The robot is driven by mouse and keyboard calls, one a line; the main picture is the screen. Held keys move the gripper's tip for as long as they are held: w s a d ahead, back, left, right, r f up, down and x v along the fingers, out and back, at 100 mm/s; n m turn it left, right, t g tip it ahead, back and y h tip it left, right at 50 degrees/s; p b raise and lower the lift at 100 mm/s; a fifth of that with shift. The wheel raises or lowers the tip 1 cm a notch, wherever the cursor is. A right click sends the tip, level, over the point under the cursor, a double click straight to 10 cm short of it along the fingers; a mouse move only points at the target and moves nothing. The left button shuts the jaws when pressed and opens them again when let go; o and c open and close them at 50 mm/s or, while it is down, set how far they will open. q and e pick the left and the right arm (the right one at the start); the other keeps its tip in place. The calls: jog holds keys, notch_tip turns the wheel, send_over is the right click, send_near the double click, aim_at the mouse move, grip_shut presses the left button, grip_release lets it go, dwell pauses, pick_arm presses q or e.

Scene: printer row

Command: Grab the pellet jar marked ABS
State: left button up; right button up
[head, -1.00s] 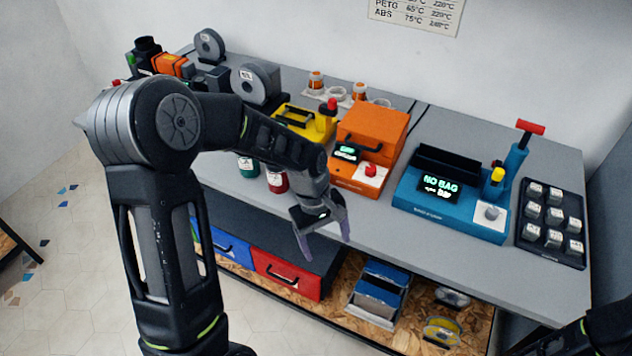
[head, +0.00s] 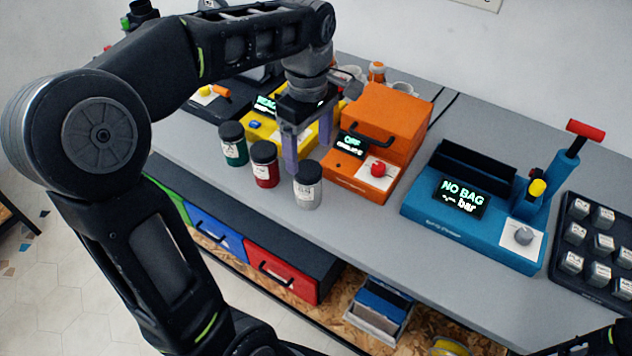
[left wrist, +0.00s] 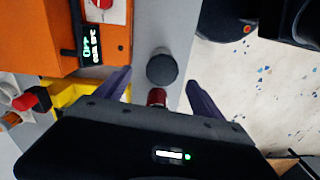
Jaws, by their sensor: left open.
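Three black-lidded jars stand in a row near the front edge of the bench: a green jar (head: 233,144), a red jar (head: 264,165) and a grey jar (head: 308,186). Each has a white label; the lettering is too small to read surely. My left gripper (head: 307,152) is open and empty, pointing down just behind the grey jar. In the left wrist view, a dark jar lid (left wrist: 161,68) shows between the spread fingers, with the red jar (left wrist: 156,97) beyond it. No contact is visible. My right gripper is out of view.
An orange machine (head: 385,125) stands close to the right of the gripper, and a yellow device (head: 262,132) lies behind the jars. A blue bag sealer (head: 470,205) and a dark tray of small blocks (head: 597,245) are further right. The bench front between is clear.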

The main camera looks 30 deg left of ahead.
aim_at(309, 169)
pick_arm(q)
jog(key=shift+s+f, duration=0.15)
jog(key=shift+s, duration=0.25)
jog(key=shift+w+f, duration=0.1)
jog(key=shift+w, duration=0.1)
jog(key=shift+f, duration=1.3)
jog(key=shift+d+f, duration=0.1)
jog(key=shift+f, duration=2.5)
jog(key=shift+s, duration=0.1)
jog(key=c, duration=1.6)
